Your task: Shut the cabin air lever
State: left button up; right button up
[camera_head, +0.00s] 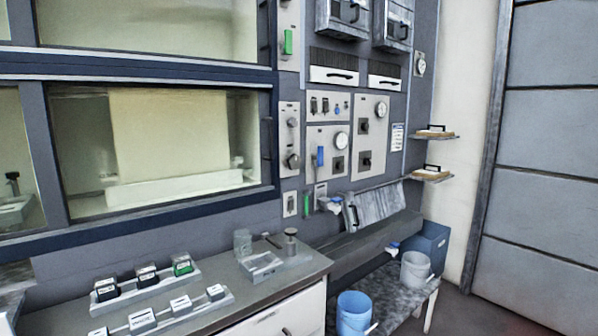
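Several coloured handles show on the grey control wall, and their labels are too small to read, so I cannot tell which is the cabin air lever. A green upright handle (288,41) is on the upper narrow panel. A blue upright handle (320,156) is on the middle panel, beside a round gauge (341,141). A smaller green handle (307,203) is low on the wall, beside a small white switch plate (290,204). Neither of my grippers is in view, and nothing touches these handles.
A bench (232,290) with labelled blocks and a grey tray (262,267) stands in front of the windowed cabin. To its right, a low shelf holds a blue bucket (354,313) and a white bucket (415,269). Small wall shelves (432,176) jut out right. Floor at lower right is clear.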

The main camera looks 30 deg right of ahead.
aim_at(319, 163)
jog(key=z, duration=1.05)
jog(key=i+l, duration=0.3)
jog(key=i+l+u, duration=0.1)
jog(key=i+l, duration=0.25)
jog(key=l, duration=0.15)
